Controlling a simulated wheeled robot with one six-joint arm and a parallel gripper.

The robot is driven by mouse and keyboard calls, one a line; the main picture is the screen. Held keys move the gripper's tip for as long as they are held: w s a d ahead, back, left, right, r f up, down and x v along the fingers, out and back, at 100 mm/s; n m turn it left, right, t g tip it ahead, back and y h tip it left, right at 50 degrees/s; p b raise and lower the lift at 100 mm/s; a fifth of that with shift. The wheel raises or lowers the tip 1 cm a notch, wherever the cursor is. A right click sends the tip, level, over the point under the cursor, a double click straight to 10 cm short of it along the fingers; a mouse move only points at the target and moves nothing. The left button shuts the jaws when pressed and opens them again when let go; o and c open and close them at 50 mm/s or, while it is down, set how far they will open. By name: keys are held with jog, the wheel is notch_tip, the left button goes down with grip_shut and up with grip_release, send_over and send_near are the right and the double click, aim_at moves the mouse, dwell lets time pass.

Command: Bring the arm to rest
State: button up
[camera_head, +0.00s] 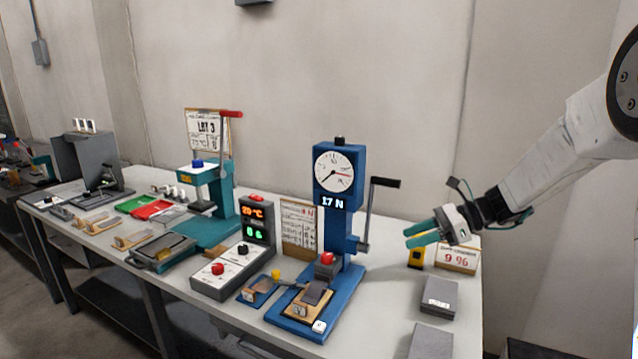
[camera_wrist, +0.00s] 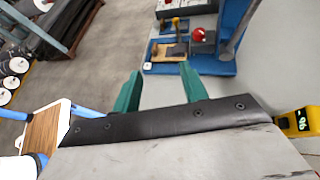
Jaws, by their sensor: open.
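My gripper (camera_head: 422,234) has two green fingers, apart and empty. In the head view it hangs in the air over the right part of the workbench (camera_head: 385,290), right of the blue press (camera_head: 337,200). The white arm reaches in from the upper right. In the wrist view the fingers of my gripper (camera_wrist: 160,85) point toward the base of the blue press (camera_wrist: 232,30), with a gap between them and it.
The press has a dial reading 17 N and a crank. A yellow device (camera_head: 416,254), a card reading 9.96 (camera_head: 457,255) and grey blocks (camera_head: 438,298) sit near my gripper. A control box (camera_head: 232,265) and a teal press (camera_head: 210,205) stand left.

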jog(key=s+d+r+n+h, duration=0.2)
jog(key=s+n+h, duration=0.4)
jog(key=s, duration=1.2)
jog(key=s+d+r+n+h, duration=0.2)
jog(key=s+n+h, duration=0.4)
jog(key=s+n, duration=0.8)
jog(key=shift+s+r+n+h, duration=0.3)
jog(key=shift+s+r, duration=0.1)
jog(key=shift+s, duration=2.1)
jog(key=shift+d, duration=0.1)
